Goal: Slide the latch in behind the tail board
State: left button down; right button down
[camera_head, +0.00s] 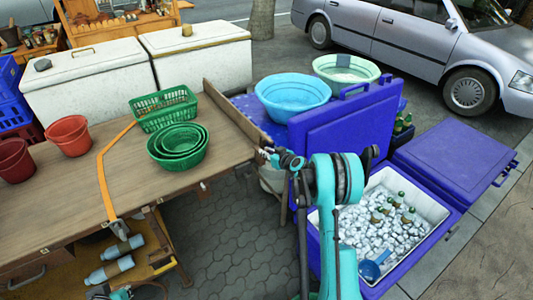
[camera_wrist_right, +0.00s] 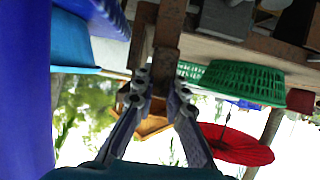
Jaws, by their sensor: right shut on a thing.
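The tail board (camera_head: 229,108) is a brown wooden board standing upright along the right end of the wooden table. My right gripper (camera_head: 272,154) is at the near end of this board, by the table's right corner. In the right wrist view my right gripper (camera_wrist_right: 158,88) is shut on a brown wooden piece, which looks like the latch (camera_wrist_right: 166,66). The latch reaches up toward the table's wooden edge. In the head view the latch is too small and too covered to tell how it sits against the board. My left gripper is not in view.
Green baskets (camera_head: 180,146) and red pots (camera_head: 68,136) stand on the table (camera_head: 60,205). A blue cooler with its raised lid (camera_head: 340,130) and a blue basin (camera_head: 292,92) are close on the right. An orange strap (camera_head: 103,175) crosses the table.

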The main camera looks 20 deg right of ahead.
jog(key=w, duration=0.3)
jog(key=shift+w+a, duration=0.25)
jog(key=shift+w, duration=0.15)
jog(key=shift+r, duration=0.1)
jog(key=c, duration=1.7)
grip_release()
jog(key=shift+c, duration=0.2)
jog(key=shift+o, duration=1)
jog(key=shift+w, duration=0.15)
